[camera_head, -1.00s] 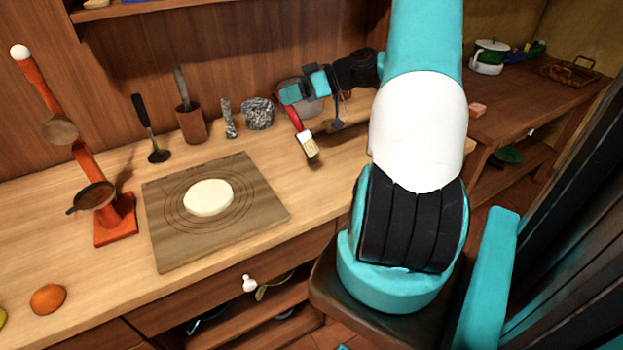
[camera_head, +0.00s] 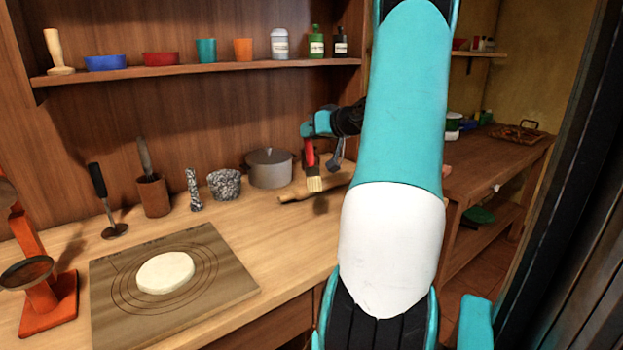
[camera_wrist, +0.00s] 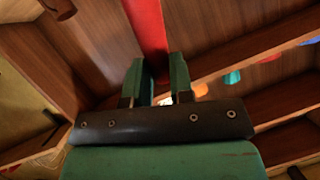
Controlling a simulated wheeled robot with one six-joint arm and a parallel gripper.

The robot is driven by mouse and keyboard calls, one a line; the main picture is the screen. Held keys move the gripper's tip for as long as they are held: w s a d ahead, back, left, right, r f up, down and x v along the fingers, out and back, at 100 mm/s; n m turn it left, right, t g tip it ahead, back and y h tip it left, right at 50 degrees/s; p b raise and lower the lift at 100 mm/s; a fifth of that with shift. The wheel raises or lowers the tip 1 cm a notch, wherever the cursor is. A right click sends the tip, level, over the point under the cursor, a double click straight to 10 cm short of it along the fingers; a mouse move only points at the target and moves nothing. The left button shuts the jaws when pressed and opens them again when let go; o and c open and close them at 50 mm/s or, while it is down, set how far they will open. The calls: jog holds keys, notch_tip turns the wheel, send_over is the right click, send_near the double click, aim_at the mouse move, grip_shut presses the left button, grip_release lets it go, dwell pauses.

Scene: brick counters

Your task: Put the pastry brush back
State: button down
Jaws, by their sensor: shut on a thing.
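The pastry brush has a red handle and pale bristles (camera_head: 314,184). My gripper (camera_head: 309,135) is shut on its handle in the head view and holds it bristles down, above the counter near the rolling pin (camera_head: 310,190). In the wrist view the red handle of the brush (camera_wrist: 147,30) runs up from between my gripper's green fingers (camera_wrist: 158,80). The bristles are out of sight there. A grey utensil (camera_head: 337,152) hangs just right of the brush; what it hangs from is hidden behind my arm.
A grey lidded pot (camera_head: 269,168), two speckled stone pieces and a wooden utensil cup (camera_head: 153,196) stand along the back. A board (camera_head: 215,272) with dough lies in front. A shelf (camera_head: 200,70) with cups and bottles runs above. My arm hides the counter's right end.

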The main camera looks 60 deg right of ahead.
notch_tip(320, 180, down, 11)
dwell(0.4)
jog(key=shift+f, duration=0.1)
jog(key=shift+f, duration=0.15)
jog(key=c, duration=1)
grip_release()
jog(key=shift+r, duration=0.2)
